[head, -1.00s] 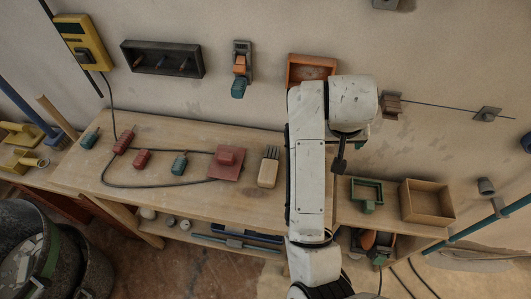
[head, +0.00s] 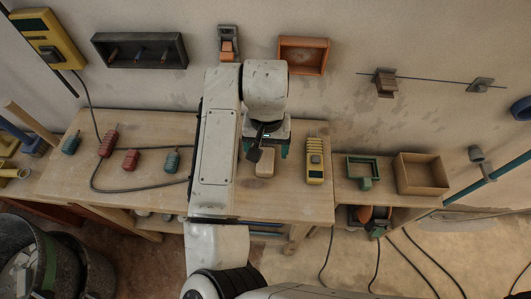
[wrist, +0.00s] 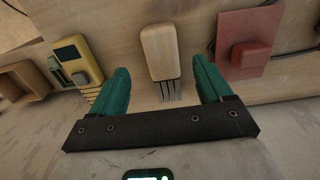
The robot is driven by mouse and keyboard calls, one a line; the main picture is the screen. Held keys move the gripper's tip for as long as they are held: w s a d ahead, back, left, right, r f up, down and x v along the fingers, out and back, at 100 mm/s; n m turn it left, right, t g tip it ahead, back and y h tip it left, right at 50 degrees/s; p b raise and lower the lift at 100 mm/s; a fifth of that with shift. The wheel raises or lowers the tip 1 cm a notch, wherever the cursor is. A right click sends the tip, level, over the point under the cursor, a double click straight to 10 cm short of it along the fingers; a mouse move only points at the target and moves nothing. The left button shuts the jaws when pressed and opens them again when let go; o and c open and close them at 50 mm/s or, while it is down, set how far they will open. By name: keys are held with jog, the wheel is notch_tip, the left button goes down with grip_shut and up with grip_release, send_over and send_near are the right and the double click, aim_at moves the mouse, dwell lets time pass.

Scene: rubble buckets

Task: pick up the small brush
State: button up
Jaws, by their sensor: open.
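The small brush has a pale wooden block handle (wrist: 161,50) and dark bristles (wrist: 170,92). It lies on the wooden bench; in the head view its handle (head: 265,164) shows just below my gripper (head: 266,148). In the wrist view my gripper (wrist: 159,72) is open, with one teal finger on each side of the brush. There is a gap on both sides, and nothing is held. The bristles point toward the gripper's palm. How high the fingertips are above the bench is hard to tell.
A yellow meter (head: 315,163) lies right of the brush on the bench. A red plate with a block (wrist: 250,52) lies on its other side. Red and green tools (head: 131,160) and a black cable (head: 120,190) lie farther left. Trays (head: 422,174) stand at right.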

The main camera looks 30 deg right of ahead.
aim_at(265, 158)
jog(key=shift+w+f, duration=0.15)
jog(key=shift+f, duration=1.2)
jog(key=shift+w+f, duration=0.1)
jog(key=shift+f, duration=1.25)
jog(key=shift+c, duration=0.4)
jog(key=c, duration=1.1)
